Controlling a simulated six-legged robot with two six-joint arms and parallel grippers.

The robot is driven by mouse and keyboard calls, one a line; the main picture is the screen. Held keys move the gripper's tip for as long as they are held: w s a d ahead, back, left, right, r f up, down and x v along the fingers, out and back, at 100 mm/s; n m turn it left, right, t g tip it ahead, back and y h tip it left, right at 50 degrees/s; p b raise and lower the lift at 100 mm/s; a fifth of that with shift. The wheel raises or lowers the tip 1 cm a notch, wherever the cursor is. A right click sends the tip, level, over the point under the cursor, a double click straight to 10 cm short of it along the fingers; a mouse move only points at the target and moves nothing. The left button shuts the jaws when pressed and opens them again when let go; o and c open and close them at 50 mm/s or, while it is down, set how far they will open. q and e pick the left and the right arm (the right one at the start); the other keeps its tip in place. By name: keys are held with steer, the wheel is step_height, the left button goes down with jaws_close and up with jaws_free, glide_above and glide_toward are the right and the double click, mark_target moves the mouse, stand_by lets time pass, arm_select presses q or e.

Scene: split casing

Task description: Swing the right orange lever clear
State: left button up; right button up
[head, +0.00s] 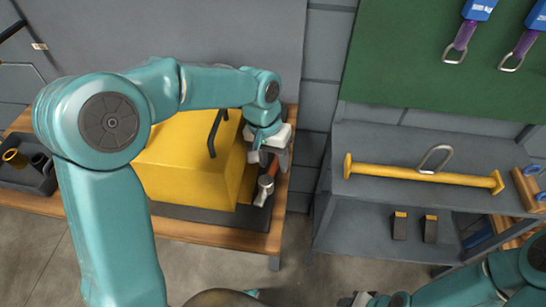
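The yellow casing (185,150) sits on a wooden bench, with a black handle (215,132) on top. A small orange-red lever (265,183) shows at the casing's right side, partly hidden by my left gripper. My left gripper (272,160) points down right at the lever's upper part. Its fingers are partly hidden, and I cannot tell whether they touch or hold the lever. My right gripper (358,299) is at the bottom edge, partly cut off, far from the casing.
The bench (250,240) ends just right of the casing. A grey shelf (345,215) to the right holds a yellow bar (400,174) and small black blocks (400,228). A dark bin (25,175) stands at the left. A gap separates bench and shelf.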

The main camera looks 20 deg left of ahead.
arm_select(q)
steer(key=shift+r, duration=0.1)
step_height(320, 180, up, 16)
steer(key=a+p, duration=0.2)
steer(key=shift+a, duration=0.25)
